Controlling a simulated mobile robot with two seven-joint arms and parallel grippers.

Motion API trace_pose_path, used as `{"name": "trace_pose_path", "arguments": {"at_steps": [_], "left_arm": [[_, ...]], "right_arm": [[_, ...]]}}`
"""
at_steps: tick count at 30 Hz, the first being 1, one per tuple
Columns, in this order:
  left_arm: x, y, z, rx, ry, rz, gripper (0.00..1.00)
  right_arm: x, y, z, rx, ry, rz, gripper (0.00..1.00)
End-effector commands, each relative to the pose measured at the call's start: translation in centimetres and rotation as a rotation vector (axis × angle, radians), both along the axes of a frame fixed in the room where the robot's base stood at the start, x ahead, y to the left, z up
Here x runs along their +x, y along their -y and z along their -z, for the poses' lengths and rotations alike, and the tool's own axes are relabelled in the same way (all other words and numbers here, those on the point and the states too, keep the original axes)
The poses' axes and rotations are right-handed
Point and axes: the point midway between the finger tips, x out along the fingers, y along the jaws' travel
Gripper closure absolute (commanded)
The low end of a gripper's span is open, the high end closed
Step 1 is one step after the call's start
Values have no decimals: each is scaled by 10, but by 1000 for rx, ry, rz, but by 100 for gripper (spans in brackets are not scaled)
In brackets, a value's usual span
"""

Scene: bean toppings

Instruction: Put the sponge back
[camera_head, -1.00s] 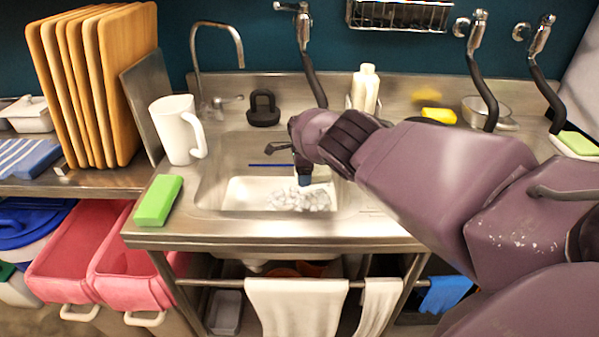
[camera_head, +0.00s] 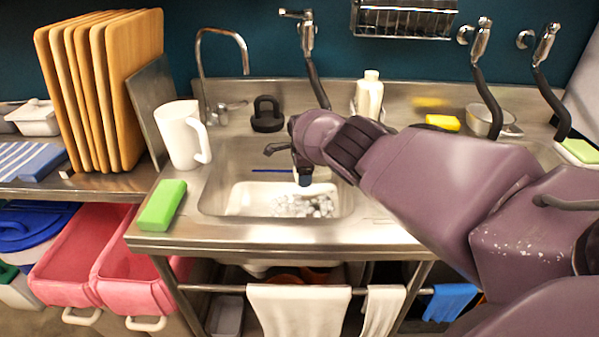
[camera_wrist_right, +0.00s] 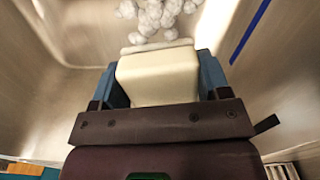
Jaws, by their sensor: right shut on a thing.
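My right gripper (camera_head: 305,180) reaches down into the sink basin (camera_head: 215,185). In the right wrist view its blue fingers (camera_wrist_right: 157,75) are shut on a cream-white block-like thing (camera_wrist_right: 158,78); I cannot tell for sure that it is a sponge. A green sponge (camera_head: 161,205) lies on the counter left of the basin. A yellow sponge (camera_head: 442,122) lies on the back ledge. Another green sponge (camera_head: 579,150) sits in a dish at the far right. My left gripper is not in view.
White lumps (camera_head: 302,205) lie in the basin, also seen in the right wrist view (camera_wrist_right: 158,14). A white pitcher (camera_head: 182,135), a tall faucet (camera_head: 222,35), a black weight-like object (camera_head: 267,115) and a white bottle (camera_head: 369,95) stand around the basin. Wooden boards (camera_head: 100,90) stand at left.

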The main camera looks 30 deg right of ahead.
Motion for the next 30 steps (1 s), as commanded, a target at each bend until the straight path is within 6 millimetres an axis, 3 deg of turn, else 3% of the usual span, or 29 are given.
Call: {"name": "trace_pose_path", "arguments": {"at_steps": [30], "left_arm": [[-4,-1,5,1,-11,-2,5]], "right_arm": [[15,-20,-43,0,0,-235,57]]}}
